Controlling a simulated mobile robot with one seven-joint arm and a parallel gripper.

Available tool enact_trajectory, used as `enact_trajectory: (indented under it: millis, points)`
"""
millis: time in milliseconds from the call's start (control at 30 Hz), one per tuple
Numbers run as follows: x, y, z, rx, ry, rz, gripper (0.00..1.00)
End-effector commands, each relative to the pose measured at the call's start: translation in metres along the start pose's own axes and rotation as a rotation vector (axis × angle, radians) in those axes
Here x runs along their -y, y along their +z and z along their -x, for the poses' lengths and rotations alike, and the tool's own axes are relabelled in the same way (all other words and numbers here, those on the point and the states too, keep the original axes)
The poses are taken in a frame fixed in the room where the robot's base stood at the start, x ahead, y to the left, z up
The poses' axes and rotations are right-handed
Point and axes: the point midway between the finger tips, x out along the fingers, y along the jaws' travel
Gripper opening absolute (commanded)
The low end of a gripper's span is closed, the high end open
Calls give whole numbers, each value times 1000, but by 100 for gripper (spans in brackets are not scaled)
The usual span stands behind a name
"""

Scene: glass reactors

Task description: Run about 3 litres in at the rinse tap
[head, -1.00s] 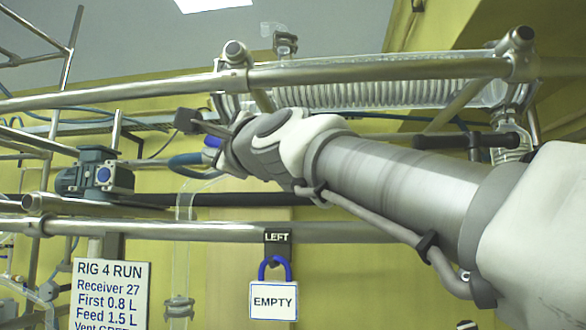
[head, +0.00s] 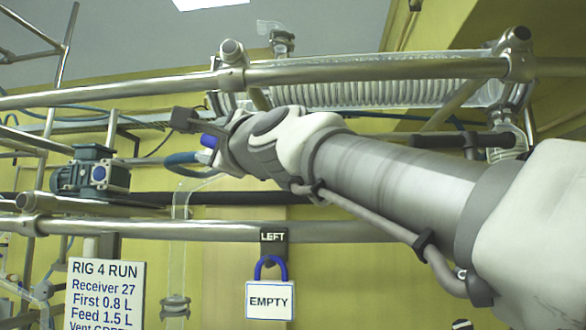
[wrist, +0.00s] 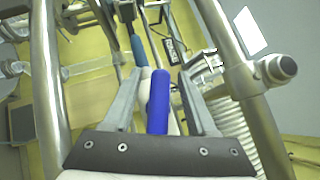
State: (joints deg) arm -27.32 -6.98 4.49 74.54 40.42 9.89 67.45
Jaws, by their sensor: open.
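In the wrist view my gripper (wrist: 159,76) is open, its two grey fingers apart on either side of a blue rod-shaped handle (wrist: 158,105). The handle lies between the fingers in that picture; whether they touch it I cannot tell. In the head view my gripper (head: 196,126) is at the far left end of my arm, behind the upper rail, with a small blue piece (head: 208,141) just under it. No label shows that this blue handle is the rinse tap. No liquid level is readable.
Steel rails (head: 400,69) cross in front of a glass coil condenser (head: 375,93). A motor (head: 92,175) stands left. A RIG 4 RUN sign (head: 104,295) is lower left. In the wrist view, a rail (wrist: 45,90) runs close left.

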Motion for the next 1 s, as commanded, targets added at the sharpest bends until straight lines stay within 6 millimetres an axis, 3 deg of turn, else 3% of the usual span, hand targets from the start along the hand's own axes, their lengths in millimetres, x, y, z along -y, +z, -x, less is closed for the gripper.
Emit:
enact_trajectory:
  millis: [267, 733, 1000]
  points:
    - [-3, -1, 35, -1, -3, 2, 57]
    - [-2, -1, 140, -1, -4, 1, 57]
    - [0, 0, 171, 0, -1, 0, 57]
